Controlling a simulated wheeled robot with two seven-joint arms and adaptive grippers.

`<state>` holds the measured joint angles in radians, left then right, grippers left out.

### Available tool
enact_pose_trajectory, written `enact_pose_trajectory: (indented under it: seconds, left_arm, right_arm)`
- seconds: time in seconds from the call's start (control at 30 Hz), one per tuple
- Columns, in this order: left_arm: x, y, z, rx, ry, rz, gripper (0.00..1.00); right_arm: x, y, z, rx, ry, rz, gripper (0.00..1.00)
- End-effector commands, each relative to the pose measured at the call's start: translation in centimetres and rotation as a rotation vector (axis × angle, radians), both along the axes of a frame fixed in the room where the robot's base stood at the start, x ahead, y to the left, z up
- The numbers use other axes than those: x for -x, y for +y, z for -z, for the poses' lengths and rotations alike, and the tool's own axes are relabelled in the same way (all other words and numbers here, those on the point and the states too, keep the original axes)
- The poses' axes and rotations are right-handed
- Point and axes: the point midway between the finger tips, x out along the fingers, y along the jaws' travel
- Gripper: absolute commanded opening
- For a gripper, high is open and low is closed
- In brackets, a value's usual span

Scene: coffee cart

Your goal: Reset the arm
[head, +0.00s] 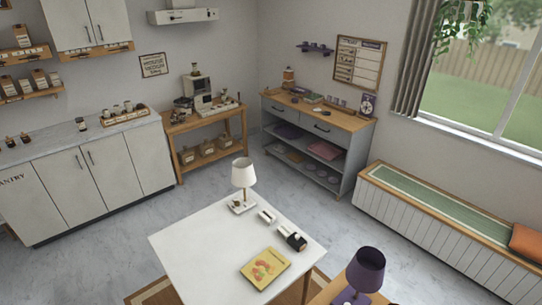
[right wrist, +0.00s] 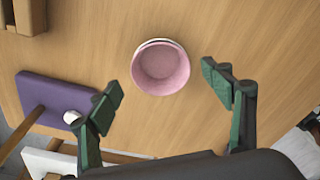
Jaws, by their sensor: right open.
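My right gripper (right wrist: 162,88) is open in the right wrist view, its two dark green fingers spread wide. A pink bowl (right wrist: 161,70) with a paler rim behind it shows beyond and between the fingertips, on a wooden surface (right wrist: 250,40). The fingers look apart from the bowl, and nothing is held between them. Neither gripper shows in the head view, and my left gripper is in no view.
In the right wrist view a purple flat piece (right wrist: 50,95) lies at left, and a wooden object (right wrist: 25,15) at top left. In the head view a white table (head: 190,250) carries a lamp (head: 243,175) and a yellow book (head: 265,268). A purple lamp (head: 367,268) stands nearby. Grey floor is open beyond.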

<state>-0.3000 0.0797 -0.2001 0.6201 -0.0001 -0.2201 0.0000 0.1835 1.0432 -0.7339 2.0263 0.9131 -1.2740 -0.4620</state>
Motion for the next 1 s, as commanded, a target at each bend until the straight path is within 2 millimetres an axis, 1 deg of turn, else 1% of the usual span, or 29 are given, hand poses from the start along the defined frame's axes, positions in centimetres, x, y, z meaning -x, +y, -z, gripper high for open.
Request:
enact_pose_trajectory:
  seconds: [0.03,0.1,0.57,0.6,1.0]
  left_arm:
    - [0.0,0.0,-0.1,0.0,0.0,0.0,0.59]
    - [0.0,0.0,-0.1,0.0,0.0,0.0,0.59]
    - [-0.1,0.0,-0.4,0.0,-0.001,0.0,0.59]
    - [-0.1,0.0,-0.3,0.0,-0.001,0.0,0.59]
    - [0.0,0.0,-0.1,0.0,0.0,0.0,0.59]
  right_arm:
    - [0.0,-0.2,-1.1,0.001,-0.002,-0.002,0.73]
    - [0.0,-0.3,-2.5,0.002,-0.002,-0.003,0.73]
    - [0.4,-1.3,-11.2,0.002,-0.002,-0.002,0.73]
    - [0.5,-1.0,-9.7,-0.004,0.006,0.001,0.73]
    - [0.2,-0.1,-1.9,-0.003,0.004,0.001,0.73]
